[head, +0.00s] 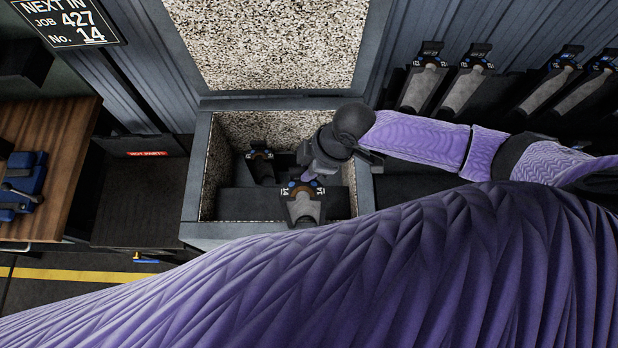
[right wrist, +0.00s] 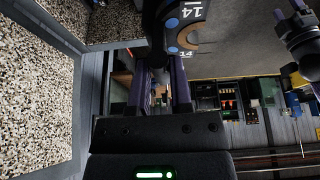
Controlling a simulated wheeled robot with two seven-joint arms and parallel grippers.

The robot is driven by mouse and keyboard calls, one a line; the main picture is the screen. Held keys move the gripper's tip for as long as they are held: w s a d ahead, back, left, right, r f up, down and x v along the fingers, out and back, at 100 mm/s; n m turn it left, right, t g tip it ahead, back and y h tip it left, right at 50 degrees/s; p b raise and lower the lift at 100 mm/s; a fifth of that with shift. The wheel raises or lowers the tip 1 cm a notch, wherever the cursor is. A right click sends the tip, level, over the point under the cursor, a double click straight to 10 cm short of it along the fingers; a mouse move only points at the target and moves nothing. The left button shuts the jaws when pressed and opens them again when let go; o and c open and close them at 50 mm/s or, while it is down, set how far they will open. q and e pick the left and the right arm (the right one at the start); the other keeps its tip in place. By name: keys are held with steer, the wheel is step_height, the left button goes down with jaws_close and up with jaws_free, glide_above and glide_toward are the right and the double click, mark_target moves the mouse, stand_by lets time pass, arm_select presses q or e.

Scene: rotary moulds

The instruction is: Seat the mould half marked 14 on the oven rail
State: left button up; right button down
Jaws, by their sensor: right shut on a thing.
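The mould half marked 14 (head: 304,210) is grey with a dark collar, blue dots and white 14 labels. My right gripper (head: 308,178) is shut on it inside the open oven box. In the right wrist view the mould half (right wrist: 190,28) shows at the tips of the right gripper's fingers (right wrist: 160,70), with its labels upside down. A dark bar (head: 240,205), perhaps the oven rail, crosses the box beside the mould half. I cannot tell whether they touch. What seems to be my left gripper (right wrist: 300,35) is cut off at the right edge there; its jaws are unclear.
Another mould half (head: 260,168) stands at the back left inside the box. The box's grey rim (head: 198,165) surrounds both, and its speckled lid (head: 265,45) is open behind. Several mould halves (head: 465,88) stand at right. A sign (head: 75,22) reads job 427, No. 14.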

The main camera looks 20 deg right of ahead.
steer(key=w+d+b, duration=0.3)
steer(key=w+b, duration=0.8)
steer(key=w+d+b, duration=0.3)
steer(key=w+b, duration=0.7)
steer(key=b, duration=0.1)
steer(key=shift+w+b, duration=0.35)
steer(key=shift+w, duration=0.05)
steer(key=shift+r, duration=0.15)
stand_by(0.3)
